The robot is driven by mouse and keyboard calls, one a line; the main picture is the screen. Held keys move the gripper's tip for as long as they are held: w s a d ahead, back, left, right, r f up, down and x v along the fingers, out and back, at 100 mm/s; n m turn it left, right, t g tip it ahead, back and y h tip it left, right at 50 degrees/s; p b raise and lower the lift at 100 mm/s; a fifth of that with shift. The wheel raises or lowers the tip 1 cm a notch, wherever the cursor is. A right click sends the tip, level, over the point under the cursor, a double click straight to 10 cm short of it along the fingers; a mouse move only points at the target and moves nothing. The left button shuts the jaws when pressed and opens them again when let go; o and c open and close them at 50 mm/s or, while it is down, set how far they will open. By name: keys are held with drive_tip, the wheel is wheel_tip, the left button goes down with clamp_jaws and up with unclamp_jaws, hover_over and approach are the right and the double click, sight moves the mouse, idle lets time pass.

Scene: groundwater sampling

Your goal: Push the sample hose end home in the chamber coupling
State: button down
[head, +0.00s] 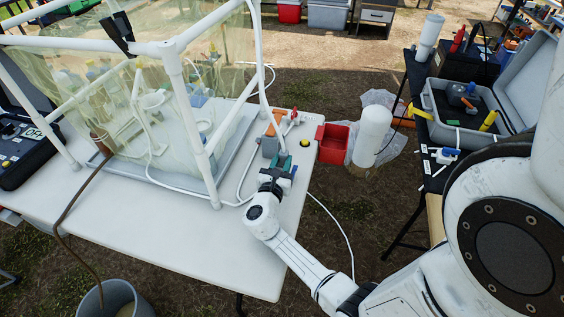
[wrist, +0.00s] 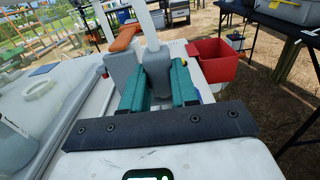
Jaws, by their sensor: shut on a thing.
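My gripper (head: 279,174) is at the right end of the white table, its green fingers shut on a grey piece, likely the sample hose end (wrist: 157,68), in the wrist view. A white tube rises behind this piece in the wrist view; whether they join is unclear. A grey block (head: 270,147) with an orange-brown top stands just beyond the fingers; it also shows left of them in the wrist view (wrist: 122,72). I cannot tell whether it is the chamber coupling. The mating point is hidden, so how far the end is seated does not show.
The clear-walled chamber with a white pipe frame (head: 172,75) stands left of my gripper. A red-handled valve (head: 294,116) and yellow button (head: 304,143) are close by. A red bin (head: 333,143) and white cylinder (head: 372,135) stand off the table's right edge. The front tabletop is clear.

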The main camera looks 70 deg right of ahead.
drive_tip(key=shift+s+a+f+b, duration=0.1)
drive_tip(key=shift+f+b, duration=0.35)
drive_tip(key=shift+f, duration=0.1)
drive_tip(key=shift+s+a+f+b, duration=0.15)
drive_tip(key=shift+s+f+b, duration=0.05)
drive_tip(key=shift+f+b, duration=0.4)
drive_tip(key=shift+w+r+p, duration=0.1)
drive_tip(key=shift+r+p, duration=0.15)
drive_tip(key=shift+p, duration=0.15)
drive_tip(key=shift+w+d+r+p, duration=0.1)
drive_tip(key=shift+d+r+p, duration=0.2)
drive_tip(key=shift+r+p, duration=0.3)
drive_tip(key=shift+w+r, duration=0.1)
drive_tip(key=shift+r, duration=0.3)
idle(0.7)
drive_tip(key=shift+f, duration=0.4)
idle(0.4)
drive_tip(key=shift+a+f+b, duration=0.1)
drive_tip(key=shift+f+b, duration=0.05)
drive_tip(key=shift+b, duration=0.25)
